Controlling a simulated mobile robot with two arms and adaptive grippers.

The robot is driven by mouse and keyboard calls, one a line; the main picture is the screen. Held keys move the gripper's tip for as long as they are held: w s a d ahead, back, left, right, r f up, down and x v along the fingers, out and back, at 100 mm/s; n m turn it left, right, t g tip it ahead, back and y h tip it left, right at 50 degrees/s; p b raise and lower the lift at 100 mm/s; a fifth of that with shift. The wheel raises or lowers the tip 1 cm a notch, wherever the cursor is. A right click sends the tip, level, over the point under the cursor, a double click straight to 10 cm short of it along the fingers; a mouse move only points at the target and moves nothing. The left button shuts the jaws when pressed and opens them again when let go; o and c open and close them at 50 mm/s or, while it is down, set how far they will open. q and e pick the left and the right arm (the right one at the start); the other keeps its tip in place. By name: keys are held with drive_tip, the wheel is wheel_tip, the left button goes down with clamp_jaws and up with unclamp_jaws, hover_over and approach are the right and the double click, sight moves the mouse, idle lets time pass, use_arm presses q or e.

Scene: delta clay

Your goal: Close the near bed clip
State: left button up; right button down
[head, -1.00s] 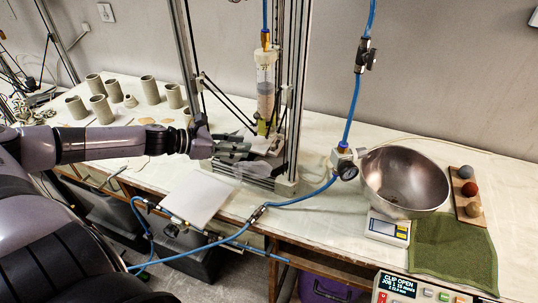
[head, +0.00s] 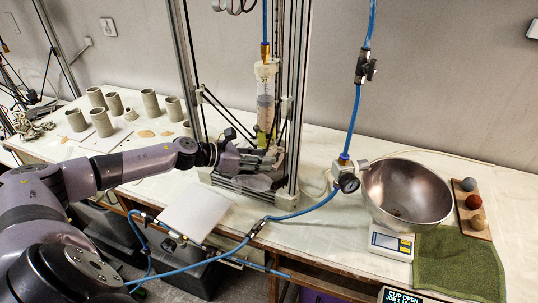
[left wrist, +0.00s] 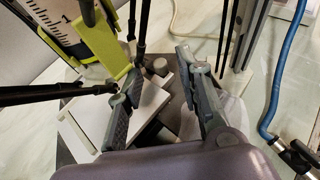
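My left gripper (head: 262,160) reaches in from the left between the posts of the delta clay printer, low over its bed, under the clay syringe (head: 265,100). In the left wrist view my left gripper (left wrist: 160,60) is open, its two ridged grey fingers wide apart. Between and beyond them are a pale bed plate (left wrist: 150,100) and small dark and grey parts. The near bed clip cannot be made out for certain among these; the fingers partly hide this area. A display (head: 403,297) at the bottom edge reads "CLIP OPEN". My right gripper is not in view.
A blue hose (head: 300,213) loops across the table front. A steel bowl (head: 408,190) sits on a scale (head: 390,241), beside a green cloth (head: 455,262). Several clay cups (head: 102,122) stand at left. A white board (head: 197,210) lies at the front edge.

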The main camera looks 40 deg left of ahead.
use_arm(q)
drive_tip(key=shift+p+x, duration=0.45)
drive_tip(key=shift+x, duration=1)
drive_tip(key=shift+c, duration=0.5)
clamp_jaws()
